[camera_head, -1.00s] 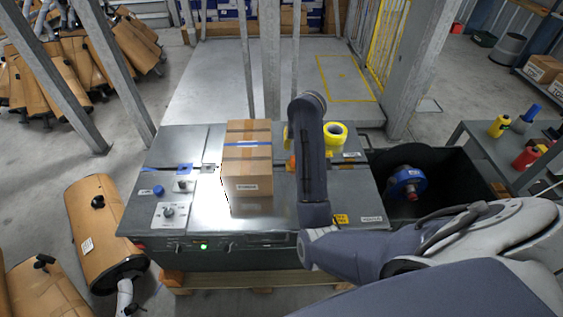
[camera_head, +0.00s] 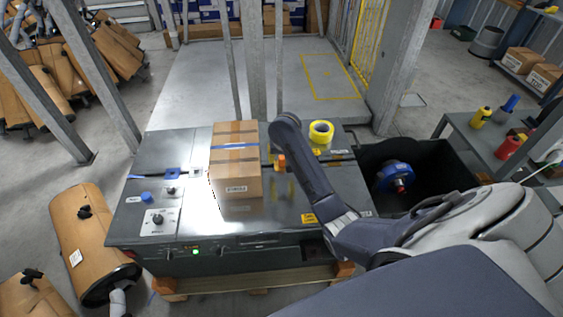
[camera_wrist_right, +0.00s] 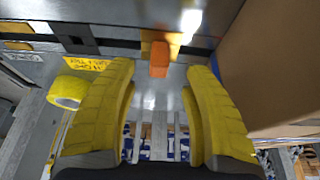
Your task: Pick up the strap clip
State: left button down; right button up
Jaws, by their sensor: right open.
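A small orange block, which looks like the strap clip (camera_wrist_right: 159,58), stands upright on the dark strap line across the grey bench top. In the head view the orange clip (camera_head: 281,162) shows right of the cardboard box, beside my forearm. My right gripper (camera_wrist_right: 162,72) has two yellow fingers spread wide apart. The clip appears between and beyond the fingertips, with clear gaps on both sides, and nothing is held. In the head view my right arm hides most of this gripper. My left gripper is not in view.
The cardboard box (camera_head: 236,172) stands close beside the right gripper; it fills the right of the wrist view. A yellow tape roll (camera_head: 321,131) sits on the other side. A black bin (camera_head: 430,170) with a blue reel is right of the bench (camera_head: 150,190).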

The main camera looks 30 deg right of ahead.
aim_at(282, 159)
jog(key=shift+x, duration=2.9)
jog(key=shift+s, duration=0.1)
jog(key=shift+c, duration=0.6)
grip_shut()
